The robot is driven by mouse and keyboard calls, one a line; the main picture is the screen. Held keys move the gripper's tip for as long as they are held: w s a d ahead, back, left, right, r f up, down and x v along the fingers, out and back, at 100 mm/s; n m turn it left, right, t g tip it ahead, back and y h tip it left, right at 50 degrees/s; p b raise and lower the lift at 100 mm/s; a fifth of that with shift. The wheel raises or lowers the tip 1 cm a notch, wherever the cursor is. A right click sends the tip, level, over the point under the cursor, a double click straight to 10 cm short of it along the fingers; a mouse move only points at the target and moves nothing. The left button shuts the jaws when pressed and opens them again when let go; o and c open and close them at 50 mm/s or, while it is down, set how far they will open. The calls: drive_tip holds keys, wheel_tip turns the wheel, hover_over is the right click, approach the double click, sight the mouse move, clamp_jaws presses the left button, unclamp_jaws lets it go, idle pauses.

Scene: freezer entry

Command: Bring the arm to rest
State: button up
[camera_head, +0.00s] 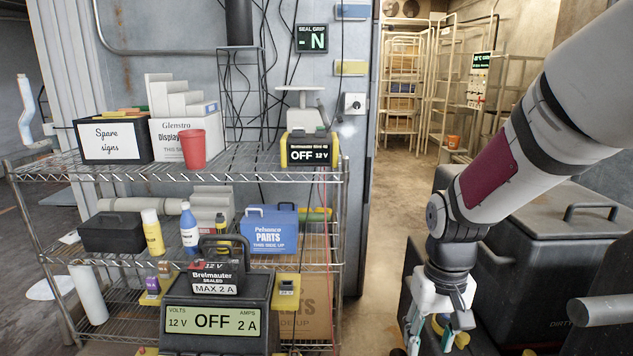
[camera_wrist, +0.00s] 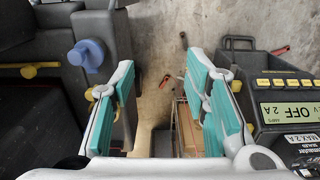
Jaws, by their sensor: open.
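My gripper (camera_head: 440,322) hangs from my arm at the lower right of the head view and points down. In the wrist view my gripper (camera_wrist: 165,100) shows two white fingers with teal pads, spread apart with nothing between them. Below the gap are the concrete floor and part of a brown box (camera_wrist: 186,128). My arm comes in from the upper right of the head view and is bent at a dark joint above the gripper.
A wire shelf (camera_head: 245,172) with bins, bottles and a red cup (camera_head: 193,149) stands at left. A charger reading OFF (camera_head: 215,318) is in front of it. Dark lidded bins (camera_head: 575,245) stand right, close to my gripper. Open floor (camera_head: 400,190) leads to the back doorway.

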drive_tip(key=s+r, duration=0.6)
drive_tip(key=s, duration=0.7)
drive_tip(key=s+r, duration=0.6)
drive_tip(key=s, duration=0.6)
wheel_tip(320, 180, up, 20)
drive_tip(key=t+p, duration=0.4)
drive_tip(key=p, duration=1.4)
drive_tip(key=shift+s+r, duration=0.25)
drive_tip(key=shift+s, duration=0.05)
